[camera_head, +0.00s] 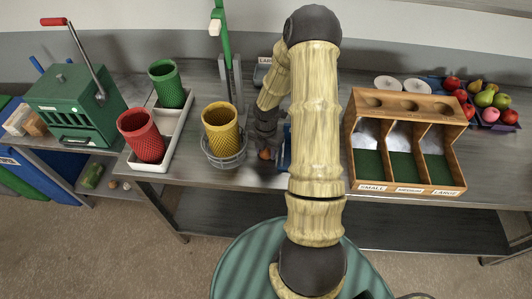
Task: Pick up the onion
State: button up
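A small round orange-brown thing (264,154), probably the onion, shows on the steel table just below my gripper (265,145). It lies right of the wire basket with the yellow cup. My gripper is dark and points down at it from above. The fingers are small and dark here, and my arm covers the area to their right. I cannot tell whether the fingers touch the onion or are closed around it.
A yellow cup (222,128) stands in a wire basket (226,161) close left of my gripper. Red (141,136) and green (166,84) cups stand on a white tray (152,166). A wooden sorting box (406,187) is at right, with fruit (488,97) behind. A blue object (285,150) is partly hidden.

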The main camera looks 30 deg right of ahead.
jog(key=c, duration=0.3)
jog(key=shift+c, duration=0.2)
jog(key=r, duration=1)
jog(key=shift+w+b, duration=0.2)
jog(key=shift+b, duration=0.1)
jog(key=shift+s+d, duration=0.1)
jog(key=shift+s, duration=0.05)
jog(key=shift+a, duration=0.25)
